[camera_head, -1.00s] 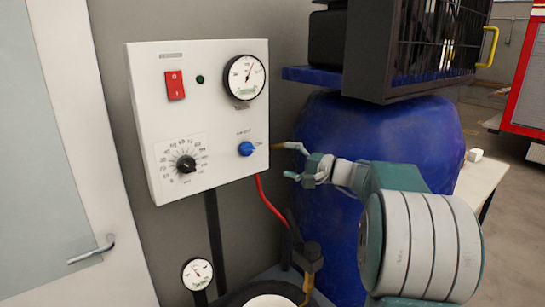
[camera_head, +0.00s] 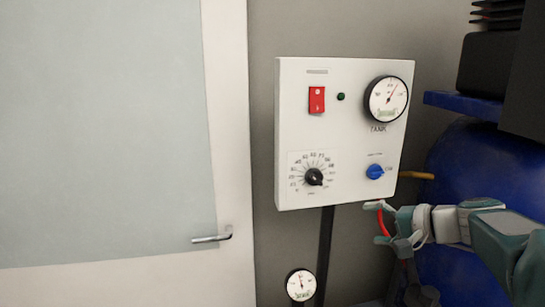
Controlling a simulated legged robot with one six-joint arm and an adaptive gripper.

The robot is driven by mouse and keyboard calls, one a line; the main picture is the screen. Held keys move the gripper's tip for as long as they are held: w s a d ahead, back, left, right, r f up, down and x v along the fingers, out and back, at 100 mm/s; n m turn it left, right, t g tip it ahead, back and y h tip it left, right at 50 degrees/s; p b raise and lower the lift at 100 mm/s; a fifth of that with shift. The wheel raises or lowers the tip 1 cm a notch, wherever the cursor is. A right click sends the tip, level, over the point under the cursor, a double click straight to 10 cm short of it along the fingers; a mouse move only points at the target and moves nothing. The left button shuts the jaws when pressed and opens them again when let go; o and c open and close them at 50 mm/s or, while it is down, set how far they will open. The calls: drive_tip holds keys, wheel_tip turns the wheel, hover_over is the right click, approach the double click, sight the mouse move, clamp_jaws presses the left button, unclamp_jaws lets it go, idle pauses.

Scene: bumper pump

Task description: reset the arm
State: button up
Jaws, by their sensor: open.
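My gripper (camera_head: 383,223) is open and empty at the lower right. Its fingers point left, just below the lower right corner of the white control panel (camera_head: 290,135). I cannot tell how far it is from the panel in depth. My arm reaches in from the right edge of the view. The panel carries a red switch (camera_head: 317,100), a small dark green lamp (camera_head: 341,97), a tank gauge (camera_head: 388,98), a black dial (camera_head: 314,177) and a blue knob (camera_head: 375,172). The gripper touches none of these in the picture.
A blue tank (camera_head: 480,165) stands behind my arm at the right, with dark machinery (camera_head: 490,62) above it. A small gauge (camera_head: 301,285) sits below the panel. A door with a handle (camera_head: 212,238) fills the left.

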drive_tip(key=s+a+f+n+g+h, duration=0.45)
drive_tip(key=s+a, duration=0.45)
drive_tip(key=s, duration=0.4)
drive_tip(key=s+d+f+n+h, duration=0.2)
drive_tip(key=s+f+h, duration=0.3)
drive_tip(key=s, duration=0.5)
drive_tip(key=shift+s+f+n+t, duration=0.2)
drive_tip(key=shift+n+t, duration=0.25)
drive_tip(key=shift+n, duration=0.3)
